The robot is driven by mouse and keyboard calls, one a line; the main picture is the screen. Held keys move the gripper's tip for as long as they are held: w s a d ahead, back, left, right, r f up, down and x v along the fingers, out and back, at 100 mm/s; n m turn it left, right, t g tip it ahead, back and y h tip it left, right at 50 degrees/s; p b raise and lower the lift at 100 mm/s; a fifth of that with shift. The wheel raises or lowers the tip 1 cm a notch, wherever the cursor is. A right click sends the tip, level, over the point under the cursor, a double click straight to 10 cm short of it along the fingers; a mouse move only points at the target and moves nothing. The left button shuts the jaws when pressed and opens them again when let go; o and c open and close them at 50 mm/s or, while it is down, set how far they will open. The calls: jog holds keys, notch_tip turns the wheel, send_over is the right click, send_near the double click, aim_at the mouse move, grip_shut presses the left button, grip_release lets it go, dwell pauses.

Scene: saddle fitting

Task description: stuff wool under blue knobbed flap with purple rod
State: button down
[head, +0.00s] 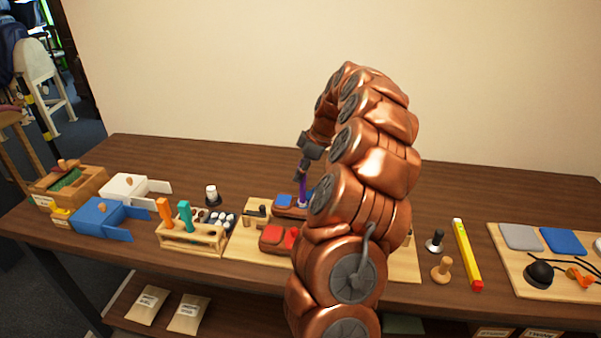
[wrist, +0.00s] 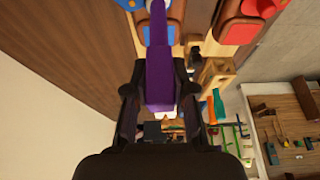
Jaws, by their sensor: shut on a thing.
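My gripper (head: 304,170) is shut on the purple rod (head: 302,190), which points down over the wooden board. In the wrist view the rod (wrist: 159,75) lies between the fingers (wrist: 160,98), its far end running toward blue pieces (wrist: 174,9) at the top edge. In the head view a blue flap (head: 284,201) is just left of the rod's lower end, on a brown block. I cannot tell whether the rod touches it. A red flap (head: 277,236) is nearer the front. My arm hides the board's middle. I cannot make out the wool or the knob.
Right are two knobbed pegs, a yellow bar (head: 467,253) and another board (head: 512,280). The table's back is clear.

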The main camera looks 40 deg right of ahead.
jog(key=shift+f+b, duration=1)
jog(key=shift+f, duration=0.1)
jog(key=shift+f+b, duration=0.15)
jog(key=shift+b, duration=0.4)
dwell(2.0)
